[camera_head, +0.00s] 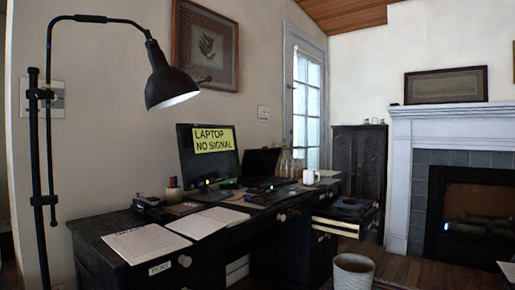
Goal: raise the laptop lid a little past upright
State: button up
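A dark laptop (262,163) stands at the back of the black desk (110,235), just right of a monitor (195,170). A dark panel, which looks like its lid, stands up behind a flat dark base. Its exact angle is hard to tell because both are very dark. The monitor bears a yellow sign reading "LAPTOP NO SIGNAL" (213,140). My gripper is not in view.
Papers (147,243) and a pen cup (173,193) lie on the desk's left part. Glass jars (285,164) and a white mug (309,177) stand right of the laptop. A drawer (345,222) sticks out at right. A bin (353,272) and lamp (170,86) stand nearby.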

aim_at(256, 163)
jog(key=i+l, duration=0.3)
jog(key=i, duration=0.15)
jog(key=i+l+z, duration=0.15)
jog(key=i+l, duration=0.4)
jog(key=i, duration=0.3)
jog(key=i+l+z, duration=0.1)
jog(key=i+l, duration=0.15)
jog(key=i, duration=0.2)
